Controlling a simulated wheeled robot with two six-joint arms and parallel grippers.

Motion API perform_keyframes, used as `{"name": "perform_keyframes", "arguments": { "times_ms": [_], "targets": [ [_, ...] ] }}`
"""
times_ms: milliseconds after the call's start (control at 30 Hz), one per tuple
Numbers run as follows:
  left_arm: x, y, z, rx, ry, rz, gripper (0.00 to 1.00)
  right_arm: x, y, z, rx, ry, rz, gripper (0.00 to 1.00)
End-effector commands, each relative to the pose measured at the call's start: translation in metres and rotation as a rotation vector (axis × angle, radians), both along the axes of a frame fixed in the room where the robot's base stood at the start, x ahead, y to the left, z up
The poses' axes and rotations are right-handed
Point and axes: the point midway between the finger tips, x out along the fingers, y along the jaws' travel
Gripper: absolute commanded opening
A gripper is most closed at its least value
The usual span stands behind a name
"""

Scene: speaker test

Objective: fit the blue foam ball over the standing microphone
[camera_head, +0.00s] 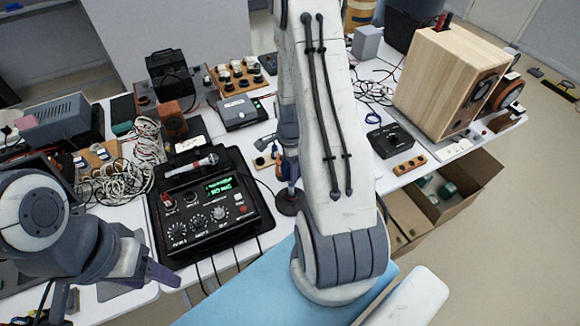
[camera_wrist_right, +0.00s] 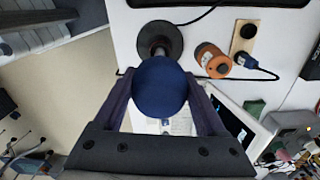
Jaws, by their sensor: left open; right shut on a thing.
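The blue foam ball (camera_wrist_right: 160,87) is between the two fingers of my right gripper (camera_wrist_right: 159,82) in the right wrist view; the gripper is shut on it. A round dark stand base (camera_wrist_right: 160,38) with a short stem shows just beyond the ball. The stem runs toward the ball, and the ball hides any microphone top, so I cannot tell whether they touch. In the head view the base (camera_head: 290,203) stands on the table right of the black mixer, below my right gripper, which my arm mostly hides. My left gripper (camera_head: 112,288) is open and empty at the lower left.
The black mixer (camera_head: 250,212) with knobs and a green display has a handheld microphone (camera_head: 192,166) lying on it. An orange cylinder (camera_wrist_right: 212,60) and a wooden block (camera_wrist_right: 243,38) stand beside the base. Tangled white cables (camera_head: 140,160) lie left; a wooden speaker (camera_head: 430,85) stands right.

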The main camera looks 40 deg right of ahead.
Motion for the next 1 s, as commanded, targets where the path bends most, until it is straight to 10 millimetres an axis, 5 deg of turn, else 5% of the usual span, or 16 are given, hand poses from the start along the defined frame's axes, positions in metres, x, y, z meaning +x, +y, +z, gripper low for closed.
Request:
{"name": "perform_keyframes", "arguments": {
  "times_ms": [733,767,800,833,1000],
  "targets": [
    [0.0001,0.0000,-0.0063,0.000,0.000,0.000,0.60,0.0002,-0.0002,-0.0083,0.000,-0.001,0.000,0.22],
    [0.0001,0.0000,-0.0063,0.000,0.000,0.000,0.60,0.0002,-0.0002,-0.0083,0.000,-0.001,0.000,0.77],
    [0.0001,0.0000,-0.0062,0.000,0.000,0.000,0.60,0.0002,-0.0002,-0.0083,0.000,-0.001,0.000,0.93],
    [0.0001,0.0000,-0.0062,0.000,0.000,0.000,0.60,0.0002,-0.0002,-0.0083,0.000,-0.001,0.000,1.00],
    [0.0001,0.0000,-0.0062,0.000,0.000,0.000,0.60,0.0002,-0.0002,-0.0083,0.000,0.000,0.000,1.00]
  ]
}}
